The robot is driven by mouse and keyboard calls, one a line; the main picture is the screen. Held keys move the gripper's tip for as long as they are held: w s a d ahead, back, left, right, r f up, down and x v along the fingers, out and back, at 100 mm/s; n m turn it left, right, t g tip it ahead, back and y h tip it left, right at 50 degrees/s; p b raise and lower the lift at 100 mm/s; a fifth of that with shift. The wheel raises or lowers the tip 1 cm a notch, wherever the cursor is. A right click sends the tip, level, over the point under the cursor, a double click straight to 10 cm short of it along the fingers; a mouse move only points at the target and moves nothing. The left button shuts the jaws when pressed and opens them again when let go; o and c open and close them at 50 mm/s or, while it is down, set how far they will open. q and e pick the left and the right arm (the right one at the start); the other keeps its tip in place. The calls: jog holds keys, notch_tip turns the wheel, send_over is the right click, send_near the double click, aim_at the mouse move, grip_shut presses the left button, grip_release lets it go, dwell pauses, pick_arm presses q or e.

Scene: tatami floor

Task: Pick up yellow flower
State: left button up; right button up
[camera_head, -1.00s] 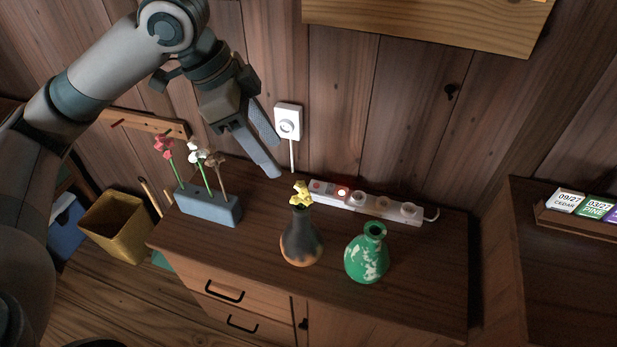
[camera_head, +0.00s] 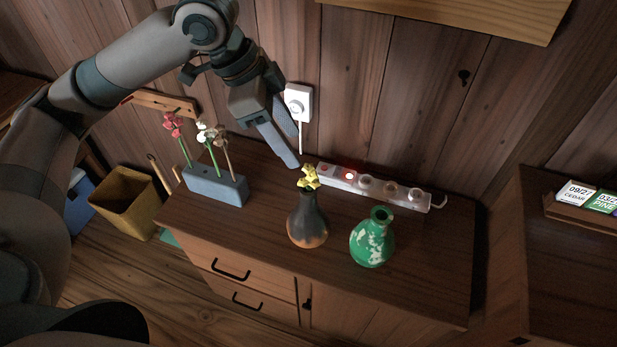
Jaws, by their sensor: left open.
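The yellow flower (camera_head: 309,177) stands in the dark vase (camera_head: 307,222) with an orange-brown base, on top of the wooden cabinet. Only its yellow head shows above the vase mouth. My left gripper (camera_head: 296,150) is open and empty, pointing down just above and behind the flower in the picture. One finger's tip is close to the flower head; I cannot tell whether they touch. My right gripper is not in view.
A green and white vase (camera_head: 372,238) stands right of the dark vase. A power strip (camera_head: 375,187) lies behind them. A blue-grey holder (camera_head: 216,187) with red, white and brown flowers is at left. A wall outlet (camera_head: 298,103) is behind my gripper.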

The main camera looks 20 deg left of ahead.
aim_at(306, 165)
pick_arm(q)
jog(key=x, duration=0.6)
jog(key=shift+p, duration=0.35)
jog(key=shift+w+d+f, duration=0.1)
jog(key=shift+d+f, duration=0.2)
jog(key=shift+f, duration=0.4)
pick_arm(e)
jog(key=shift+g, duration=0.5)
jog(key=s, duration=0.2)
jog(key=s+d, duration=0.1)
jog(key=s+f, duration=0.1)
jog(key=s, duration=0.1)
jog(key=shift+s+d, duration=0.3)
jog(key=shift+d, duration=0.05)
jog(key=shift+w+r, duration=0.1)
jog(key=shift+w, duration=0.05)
pick_arm(q)
jog(key=shift+d+f+p, duration=0.3)
jog(key=shift+f, duration=0.15)
jog(key=p+x, duration=0.1)
jog(key=x, duration=0.3)
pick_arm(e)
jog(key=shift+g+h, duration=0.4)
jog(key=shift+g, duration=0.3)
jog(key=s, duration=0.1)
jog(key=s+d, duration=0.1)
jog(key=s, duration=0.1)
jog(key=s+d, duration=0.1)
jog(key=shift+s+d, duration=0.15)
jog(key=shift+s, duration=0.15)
